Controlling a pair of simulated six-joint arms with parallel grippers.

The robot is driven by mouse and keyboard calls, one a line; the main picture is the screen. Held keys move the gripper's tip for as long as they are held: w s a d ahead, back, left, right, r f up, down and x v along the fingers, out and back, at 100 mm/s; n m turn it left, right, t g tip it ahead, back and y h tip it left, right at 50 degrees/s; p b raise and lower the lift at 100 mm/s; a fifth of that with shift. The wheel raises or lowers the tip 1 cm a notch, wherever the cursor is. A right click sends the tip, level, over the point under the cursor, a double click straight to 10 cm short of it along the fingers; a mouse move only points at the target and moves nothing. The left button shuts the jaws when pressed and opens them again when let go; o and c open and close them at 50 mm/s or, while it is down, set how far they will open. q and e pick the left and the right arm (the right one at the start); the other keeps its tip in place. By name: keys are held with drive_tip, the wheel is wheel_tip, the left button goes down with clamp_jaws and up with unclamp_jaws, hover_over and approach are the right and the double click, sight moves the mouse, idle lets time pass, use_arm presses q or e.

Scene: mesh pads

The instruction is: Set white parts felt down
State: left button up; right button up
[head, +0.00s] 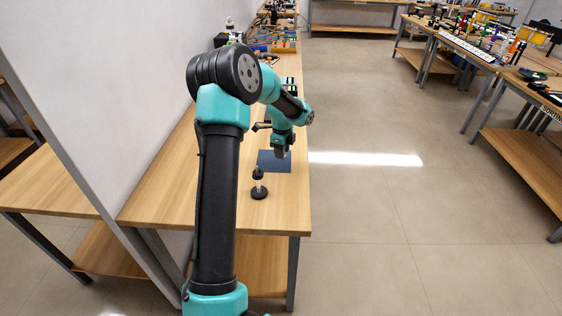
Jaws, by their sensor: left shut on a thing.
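My left gripper (281,152) points down over the right part of a dark blue-grey flat pad (270,166) on the wooden table. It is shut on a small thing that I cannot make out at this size. I cannot tell whether that thing touches the pad. No white felt can be clearly picked out. My right gripper is not in view.
A small upright object with a black round base and pale stem (259,183) stands just in front of the pad. The table (280,217) is bare at the front. A wall borders the left.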

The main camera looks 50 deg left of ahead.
sight(282, 166)
use_arm(q)
drive_tip(key=shift+f, duration=0.7)
drive_tip(key=shift+f, duration=1.9)
drive_tip(key=shift+f, duration=0.1)
drive_tip(key=o, duration=0.6)
wheel_tip(282, 166, up, 12)
